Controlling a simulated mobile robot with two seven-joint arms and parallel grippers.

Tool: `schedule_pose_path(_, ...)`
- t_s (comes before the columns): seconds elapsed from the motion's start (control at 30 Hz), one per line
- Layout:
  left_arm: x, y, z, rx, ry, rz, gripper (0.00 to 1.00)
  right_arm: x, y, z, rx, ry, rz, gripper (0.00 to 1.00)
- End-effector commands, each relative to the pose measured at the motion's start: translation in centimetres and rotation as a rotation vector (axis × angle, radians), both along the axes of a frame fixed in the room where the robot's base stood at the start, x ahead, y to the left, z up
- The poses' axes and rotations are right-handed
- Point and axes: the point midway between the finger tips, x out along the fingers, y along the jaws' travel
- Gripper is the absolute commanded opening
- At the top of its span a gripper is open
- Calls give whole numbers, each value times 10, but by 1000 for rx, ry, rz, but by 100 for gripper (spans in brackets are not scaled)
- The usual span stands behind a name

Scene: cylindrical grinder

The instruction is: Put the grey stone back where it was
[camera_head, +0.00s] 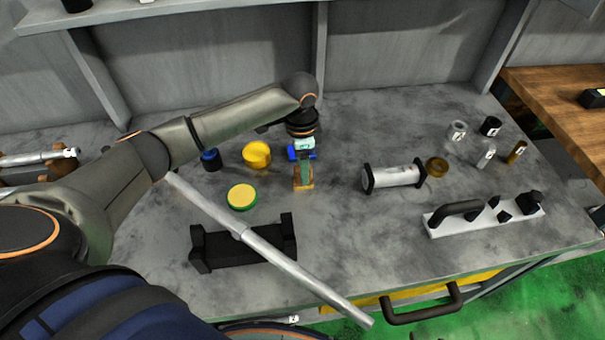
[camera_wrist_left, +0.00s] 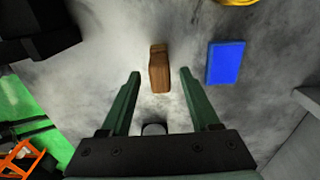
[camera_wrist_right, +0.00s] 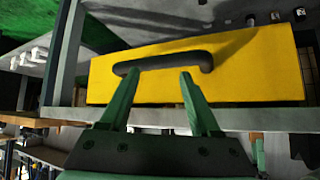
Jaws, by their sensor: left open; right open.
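My left gripper (camera_head: 304,168) reaches down over the middle of the bench, open. In the left wrist view, its spread green fingers (camera_wrist_left: 158,83) point at a small brown block (camera_wrist_left: 160,70) standing on the bench, with nothing gripped. The brown block also shows below the fingers in the head view (camera_head: 303,186). A blue block (camera_wrist_left: 226,62) lies beside it, on the wall side. I cannot pick out a grey stone with certainty; a small grey shape (camera_wrist_left: 154,128) shows near the palm, mostly hidden. My right gripper (camera_wrist_right: 158,85) is open and empty before a yellow drawer (camera_wrist_right: 240,75) and its black handle (camera_wrist_right: 163,61).
A yellow cylinder (camera_head: 257,153) and a green-yellow disc (camera_head: 242,197) stand left. A spool (camera_head: 395,175), several small cylinders and a white rack (camera_head: 480,220) are right.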

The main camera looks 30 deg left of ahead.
Motion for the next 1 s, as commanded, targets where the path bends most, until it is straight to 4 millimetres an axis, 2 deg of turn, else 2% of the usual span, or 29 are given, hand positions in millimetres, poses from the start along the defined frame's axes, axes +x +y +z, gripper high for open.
schedule_pose_path(0.03, 0, 1, 13, 0, -4, -1, 62, 0, 0, 2, 0, 0, 0, 64)
schedule_pose_path(0.2, 0, 1, 46, 0, -3, -1, 62, 0, 0, 3, 0, 0, 0, 64)
schedule_pose_path(0.4, 0, 1, 69, -1, -1, 0, 62, 0, 0, 4, 0, 0, 0, 64)
schedule_pose_path(1.0, -1, 1, 72, 0, 1, 0, 62, 0, 0, 4, 0, -1, 0, 64)
